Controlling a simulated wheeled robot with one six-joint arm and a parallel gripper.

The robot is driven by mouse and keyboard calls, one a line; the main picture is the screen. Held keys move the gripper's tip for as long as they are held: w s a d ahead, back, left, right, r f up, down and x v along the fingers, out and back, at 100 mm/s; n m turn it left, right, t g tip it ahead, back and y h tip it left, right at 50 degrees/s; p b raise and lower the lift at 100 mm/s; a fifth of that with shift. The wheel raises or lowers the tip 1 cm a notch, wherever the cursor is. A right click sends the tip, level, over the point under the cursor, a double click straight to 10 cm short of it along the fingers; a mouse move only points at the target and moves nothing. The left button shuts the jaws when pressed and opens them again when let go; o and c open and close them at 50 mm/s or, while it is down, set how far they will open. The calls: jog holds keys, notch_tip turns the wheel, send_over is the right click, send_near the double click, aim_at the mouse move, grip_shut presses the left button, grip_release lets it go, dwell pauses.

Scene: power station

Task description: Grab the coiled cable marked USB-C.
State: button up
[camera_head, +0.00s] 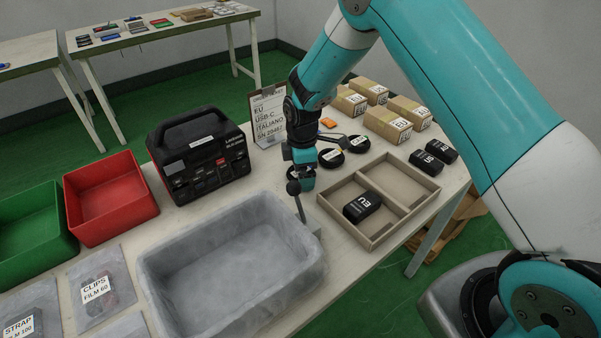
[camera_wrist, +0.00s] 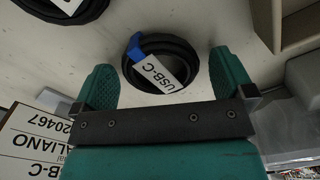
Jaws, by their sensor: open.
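The coiled black cable with a white USB-C label and a blue band (camera_wrist: 186,48) lies flat on the table in the wrist view. My gripper (camera_wrist: 163,78) is open, with one green finger on each side of the coil; I cannot tell whether they touch it. In the head view my gripper (camera_head: 301,182) points down at the table between the grey bin and the order card, and largely hides what is under it. Two other black coils (camera_head: 331,157) lie just right of it; one coil also shows at the wrist view's top left (camera_wrist: 62,12).
The grey bin (camera_head: 150,262) is close in front of my gripper. A divided tray (camera_head: 408,172) with a black EU adapter stands to the right. An order card (camera_head: 268,116) stands behind, reading EU, USB-C, ITALIANO. Boxes (camera_head: 387,124) and a black case (camera_head: 200,160) stand nearby.

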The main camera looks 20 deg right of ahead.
jog(key=c, duration=0.9)
